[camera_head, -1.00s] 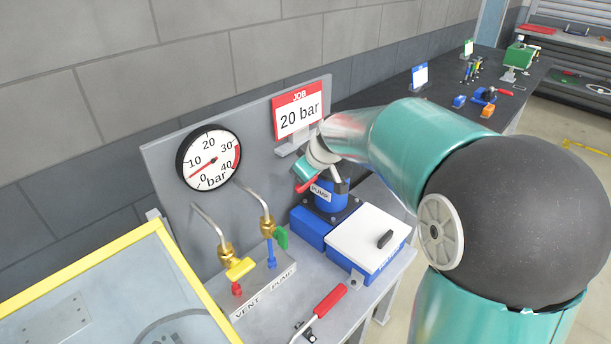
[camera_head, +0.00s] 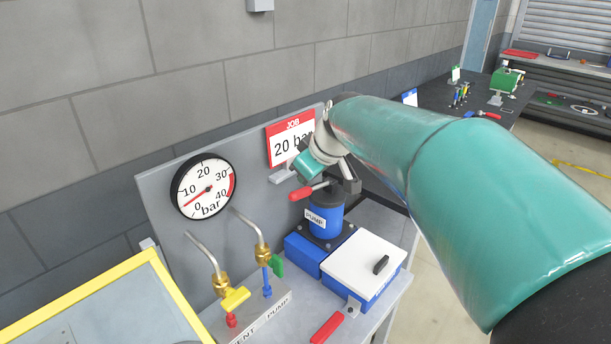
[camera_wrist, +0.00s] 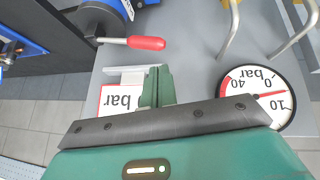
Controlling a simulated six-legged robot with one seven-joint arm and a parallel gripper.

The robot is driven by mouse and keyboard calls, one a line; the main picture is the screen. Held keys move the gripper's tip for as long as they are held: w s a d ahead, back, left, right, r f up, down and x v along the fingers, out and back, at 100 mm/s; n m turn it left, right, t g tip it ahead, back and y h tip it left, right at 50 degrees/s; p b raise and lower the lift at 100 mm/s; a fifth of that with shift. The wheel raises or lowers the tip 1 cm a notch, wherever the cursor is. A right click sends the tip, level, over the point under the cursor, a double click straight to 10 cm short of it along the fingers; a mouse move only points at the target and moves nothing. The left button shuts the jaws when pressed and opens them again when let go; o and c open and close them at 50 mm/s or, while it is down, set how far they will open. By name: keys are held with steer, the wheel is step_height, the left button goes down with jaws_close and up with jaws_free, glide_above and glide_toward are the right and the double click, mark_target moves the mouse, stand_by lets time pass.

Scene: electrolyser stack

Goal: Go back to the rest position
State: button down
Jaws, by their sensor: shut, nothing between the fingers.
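My gripper shows in the wrist view (camera_wrist: 157,85) with its dark green fingers together and nothing between them. In the head view, my teal arm reaches in from the right and its end hangs above the blue hand pump (camera_head: 325,215), in front of the job card. The fingertips cannot be made out there. The pump's red-tipped lever (camera_head: 306,192) points left; in the wrist view the red grip (camera_wrist: 146,43) is apart from my fingers. The pressure gauge (camera_head: 204,187) has its needle between 0 and 10 bar.
The job card reading 20 bar (camera_head: 291,140) stands behind my wrist. The valve block has a yellow vent handle (camera_head: 235,299) and a green pump handle (camera_head: 277,266). A white-lidded blue box (camera_head: 364,261) and a red-handled tool (camera_head: 327,328) are in front. A yellow-edged panel (camera_head: 80,300) lies left.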

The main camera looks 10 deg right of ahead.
stand_by(0.3)
steer(key=s+f+m+h, duration=0.1)
steer(key=s+f+m, duration=0.2)
steer(key=s, duration=1)
steer(key=s+f+m+g+h, duration=0.1)
steer(key=s+f+m, duration=0.3)
steer(key=s, duration=0.8)
steer(key=shift+s+d, duration=0.3)
steer(key=shift+s, duration=0.05)
steer(key=shift+w+d, duration=0.1)
steer(key=shift+d, duration=0.05)
